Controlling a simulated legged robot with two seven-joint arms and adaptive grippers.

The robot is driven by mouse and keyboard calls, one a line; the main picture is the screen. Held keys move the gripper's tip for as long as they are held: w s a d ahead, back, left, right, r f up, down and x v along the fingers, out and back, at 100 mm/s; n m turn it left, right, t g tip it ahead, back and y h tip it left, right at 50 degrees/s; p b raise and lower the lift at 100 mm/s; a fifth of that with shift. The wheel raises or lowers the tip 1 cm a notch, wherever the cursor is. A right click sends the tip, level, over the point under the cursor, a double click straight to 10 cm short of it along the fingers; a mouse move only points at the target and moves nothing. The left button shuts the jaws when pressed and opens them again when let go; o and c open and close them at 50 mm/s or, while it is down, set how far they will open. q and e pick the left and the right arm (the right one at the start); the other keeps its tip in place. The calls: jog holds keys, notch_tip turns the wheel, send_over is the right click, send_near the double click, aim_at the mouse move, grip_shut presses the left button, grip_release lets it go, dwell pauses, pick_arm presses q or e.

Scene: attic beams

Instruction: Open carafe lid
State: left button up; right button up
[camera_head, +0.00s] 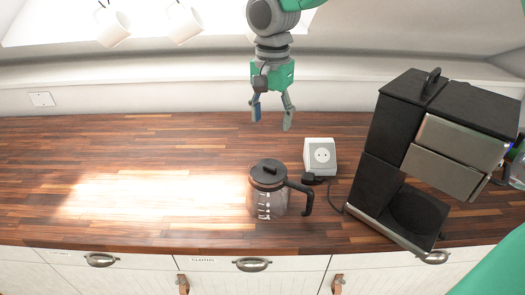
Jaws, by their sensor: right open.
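The glass carafe (265,207) stands upright on the wooden counter, with white marks on its side and its black handle (307,196) pointing right. Its black lid (268,174) sits on top and looks closed. My right gripper (272,118) hangs down from the top of the view, fingers spread and empty. It appears above and behind the carafe, clear of the lid. My left gripper is not in view.
A black and steel coffee machine (450,155) stands to the right. A white socket box (320,156) with a plug and cable is behind the carafe. White mugs (112,29) hang at upper left. The counter (130,150) is clear at left.

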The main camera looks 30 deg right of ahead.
notch_tip(320, 180, down, 2)
jog(key=s+a, duration=0.1)
jog(key=s, duration=0.1)
send_over(268, 167)
jog(key=f, duration=0.6)
jog(key=shift+w+a+f+p, duration=0.1)
jog(key=shift+a+f+p, duration=0.15)
jog(key=shift+a+p, duration=0.1)
jog(key=f, duration=0.1)
jog(key=d+f, duration=0.1)
jog(key=f, duration=0.1)
jog(key=shift+s+d+f, duration=0.3)
jog(key=shift+f, duration=0.35)
jog(key=shift+w+a, duration=0.2)
jog(key=shift+a, duration=0.25)
jog(key=shift+s+a+r, duration=0.1)
jog(key=shift+a, duration=0.05)
grip_shut()
